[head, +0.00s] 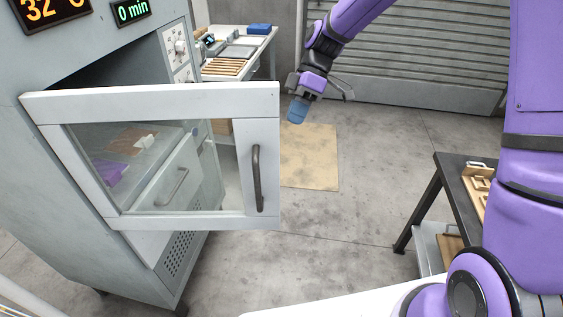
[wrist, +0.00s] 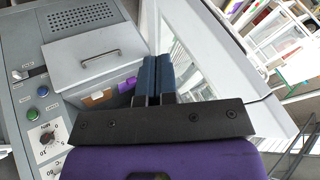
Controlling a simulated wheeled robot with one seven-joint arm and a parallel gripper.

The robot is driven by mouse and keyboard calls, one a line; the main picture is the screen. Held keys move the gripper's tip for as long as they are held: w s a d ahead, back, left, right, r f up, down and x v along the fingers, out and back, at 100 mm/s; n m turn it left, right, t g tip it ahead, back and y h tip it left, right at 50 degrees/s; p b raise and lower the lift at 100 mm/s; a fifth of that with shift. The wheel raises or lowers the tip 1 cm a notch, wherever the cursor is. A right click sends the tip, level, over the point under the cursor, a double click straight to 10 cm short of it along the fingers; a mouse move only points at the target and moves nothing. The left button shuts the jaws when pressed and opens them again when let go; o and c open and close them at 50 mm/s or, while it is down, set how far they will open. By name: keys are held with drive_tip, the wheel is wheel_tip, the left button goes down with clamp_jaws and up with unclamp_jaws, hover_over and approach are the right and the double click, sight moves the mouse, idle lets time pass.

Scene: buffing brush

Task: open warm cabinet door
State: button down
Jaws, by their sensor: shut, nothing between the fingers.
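The warm cabinet (head: 110,60) stands at the left in the head view, grey, with lit displays at its top. Its white-framed glass door (head: 258,115) is swung open toward the camera, with a dark vertical handle (head: 257,178) near its free edge. My gripper (head: 297,110) is beyond the door's free edge, to its upper right, apart from the handle. In the wrist view the blue fingers (wrist: 158,75) are together and empty. The door (wrist: 205,55) shows there to their right, and the cabinet's control panel (wrist: 42,115) to their left.
A grey drawer-like box (wrist: 95,58) with a handle shows in the wrist view. A workbench (head: 240,50) with trays stands behind the cabinet. A dark table (head: 445,185) stands at the right. A tan mat (head: 310,160) lies on the floor, which is otherwise clear in the middle.

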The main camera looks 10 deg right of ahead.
drive_tip(key=s+a+f, duration=0.5)
drive_tip(key=s+f, duration=0.3)
idle(0.4)
drive_tip(key=shift+f, duration=0.1)
